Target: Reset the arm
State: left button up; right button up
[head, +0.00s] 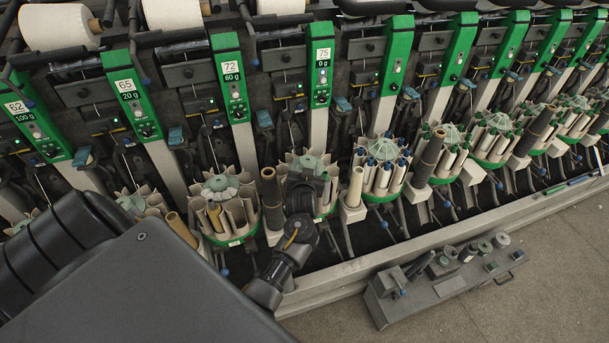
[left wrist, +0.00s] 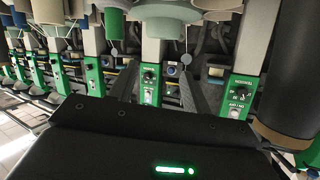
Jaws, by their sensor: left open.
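My left arm comes in from the left as a dark, thick shape in the head view. My left gripper (head: 304,188) is at the machine's front, by the bobbin magazine under the green panel marked 75 (head: 320,62). Its fingers are hard to make out there. In the left wrist view my left gripper (left wrist: 160,78) is open, with a dark finger on each side and a green control panel (left wrist: 150,80) seen between them. Nothing shows held in it. The picture there looks upside down. My right gripper is out of view.
Round magazines with upright tubes, such as one left of the gripper (head: 222,200) and one to the right (head: 384,165), line the machine. A grey rail (head: 450,230) runs along its front. A dark toolbox (head: 440,285) stands on the floor. The floor at lower right is clear.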

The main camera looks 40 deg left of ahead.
pick_arm(q)
jog(key=shift+s+d+f+h, duration=0.2)
jog(key=shift+s+d+h, duration=0.1)
jog(key=shift+s, duration=0.2)
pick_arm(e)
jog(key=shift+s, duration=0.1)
pick_arm(q)
jog(key=s+d+f+m+g+h, duration=0.1)
jog(key=s+d+m+g+h, duration=0.3)
jog(key=s, duration=0.7)
jog(key=s+d+f+g+h, duration=0.15)
jog(key=s+d, duration=0.45)
jog(key=s, duration=0.6)
jog(key=s+d+f+m+g+h, duration=0.1)
jog(key=s+d+m+g+h, duration=0.3)
jog(key=s, duration=0.7)
notch_tip(320, 180, down, 30)
jog(key=s+d+n+y+b, duration=0.1)
jog(key=y+b, duration=0.1)
jog(key=b, duration=0.3)
jog(key=s+a+f+g+b, duration=0.1)
jog(key=s+a+f+b, duration=0.2)
jog(key=s+f, duration=1.3)
notch_tip(320, 180, down, 4)
jog(key=shift+s+r, duration=0.2)
jog(key=shift+s, duration=0.05)
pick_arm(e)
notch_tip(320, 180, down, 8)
